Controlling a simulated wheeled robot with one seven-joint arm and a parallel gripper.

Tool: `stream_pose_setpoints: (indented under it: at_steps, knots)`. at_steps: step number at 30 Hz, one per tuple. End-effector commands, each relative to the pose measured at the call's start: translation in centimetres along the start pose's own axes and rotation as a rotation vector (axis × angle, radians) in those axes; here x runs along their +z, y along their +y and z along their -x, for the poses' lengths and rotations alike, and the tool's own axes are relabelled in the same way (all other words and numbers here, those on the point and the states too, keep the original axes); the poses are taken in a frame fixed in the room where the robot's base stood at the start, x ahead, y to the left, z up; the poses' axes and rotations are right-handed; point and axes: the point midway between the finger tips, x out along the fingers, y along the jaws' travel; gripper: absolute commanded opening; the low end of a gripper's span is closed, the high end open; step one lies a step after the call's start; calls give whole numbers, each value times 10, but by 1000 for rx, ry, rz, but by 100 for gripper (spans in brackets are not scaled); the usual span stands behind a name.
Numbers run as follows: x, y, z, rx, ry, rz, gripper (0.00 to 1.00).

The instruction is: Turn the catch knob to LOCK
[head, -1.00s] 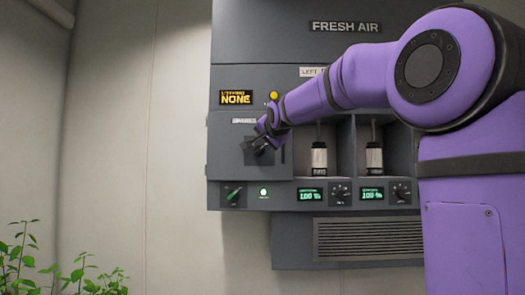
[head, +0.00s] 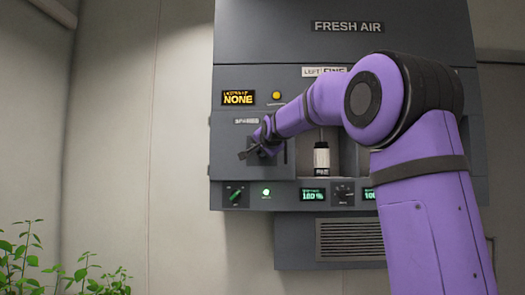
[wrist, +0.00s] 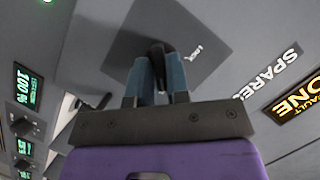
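The catch knob (wrist: 154,48) is a small dark piece on a square dark plate (wrist: 205,25) of the grey SPARES door. Small white lettering on the plate, too blurred to read surely, sits to the right of the knob in the wrist view. My gripper (wrist: 157,62) has its two blue-grey fingers on either side of the knob and appears closed on it. In the head view my gripper (head: 256,150) is at the same plate, and it hides most of the knob. The knob's exact setting cannot be told.
A yellow NONE display (head: 238,97) and a yellow button (head: 276,95) are above the door. A green-marked switch (head: 235,195) and a lit green lamp (head: 266,191) are below. A white-and-black canister (head: 321,158) stands in the bay to the right. Plants (head: 65,275) are at lower left.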

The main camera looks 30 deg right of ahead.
Motion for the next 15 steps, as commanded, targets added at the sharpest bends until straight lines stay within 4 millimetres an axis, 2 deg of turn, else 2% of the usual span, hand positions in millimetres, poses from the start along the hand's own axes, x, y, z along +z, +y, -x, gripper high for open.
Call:
stream_pose_setpoints:
  at_steps: [1, 2, 15]
  knots:
    - [0, 0, 0, 0, 0, 0, 4]
    - [0, 0, 0, 0, 0, 0, 0]
    - [0, 0, 0, 25, -1, 58, 0]
